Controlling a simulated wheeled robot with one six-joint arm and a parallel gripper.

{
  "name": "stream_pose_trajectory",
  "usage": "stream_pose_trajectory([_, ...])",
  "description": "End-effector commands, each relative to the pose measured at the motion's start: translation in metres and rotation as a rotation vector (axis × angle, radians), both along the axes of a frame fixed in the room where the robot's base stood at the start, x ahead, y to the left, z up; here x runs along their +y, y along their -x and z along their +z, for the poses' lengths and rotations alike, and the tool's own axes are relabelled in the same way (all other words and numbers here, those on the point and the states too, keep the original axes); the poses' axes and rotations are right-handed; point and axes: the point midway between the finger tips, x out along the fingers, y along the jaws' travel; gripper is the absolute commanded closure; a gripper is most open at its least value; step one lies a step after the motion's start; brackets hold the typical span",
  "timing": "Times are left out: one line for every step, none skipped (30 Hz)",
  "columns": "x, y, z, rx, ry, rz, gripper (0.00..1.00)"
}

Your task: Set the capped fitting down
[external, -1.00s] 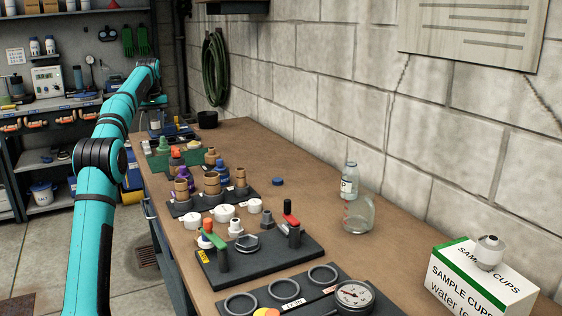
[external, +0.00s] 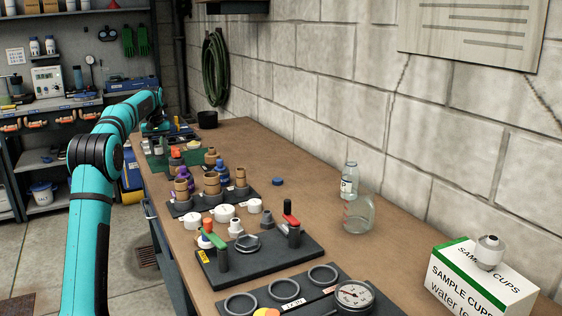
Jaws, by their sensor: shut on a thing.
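My teal arm reaches along the left side of the bench to its far end. My gripper (external: 171,127) is small and partly hidden there, low over the far end of the bench near the green tray (external: 158,162). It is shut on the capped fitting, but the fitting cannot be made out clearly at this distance. I cannot tell whether the fitting touches anything below it.
The wooden bench (external: 330,222) holds a dark rack with brown fittings (external: 212,184), white caps (external: 224,212), a dark valve plate (external: 262,262), a glass jug (external: 358,214), a bottle (external: 349,181) and a sample cups box (external: 478,283). Bare wood lies along the wall side.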

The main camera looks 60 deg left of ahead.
Motion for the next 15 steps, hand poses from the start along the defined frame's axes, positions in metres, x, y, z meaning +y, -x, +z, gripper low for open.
stream_pose_trajectory([0.0,0.0,-0.008,0.0,0.001,0.0,0.86])
stream_pose_trajectory([0.0,0.0,-0.012,0.001,0.002,0.0,0.86])
stream_pose_trajectory([0.0,0.0,-0.016,0.0,0.001,0.0,0.86])
stream_pose_trajectory([0.0,0.0,-0.019,0.0,0.0,0.0,0.86])
stream_pose_trajectory([0.0,0.0,-0.02,0.0,0.0,0.0,0.86])
stream_pose_trajectory([0.0,0.0,-0.021,0.0,-0.001,0.0,0.86])
stream_pose_trajectory([0.0,0.0,-0.022,0.0,-0.001,0.0,0.86])
stream_pose_trajectory([0.0,0.0,-0.022,0.0,-0.001,0.0,0.86])
stream_pose_trajectory([0.0,0.0,-0.021,0.0,-0.001,0.0,0.86])
stream_pose_trajectory([0.0,0.0,-0.021,0.0,-0.001,0.0,0.86])
stream_pose_trajectory([0.0,0.0,-0.021,0.0,-0.001,0.0,0.86])
stream_pose_trajectory([0.0,0.0,-0.021,0.0,-0.001,0.0,0.86])
stream_pose_trajectory([0.0,0.0,-0.022,0.0,0.0,0.0,0.86])
stream_pose_trajectory([0.0,0.0,-0.022,0.0,0.0,0.0,0.86])
stream_pose_trajectory([0.0,0.0,-0.023,0.0,0.0,0.0,0.86])
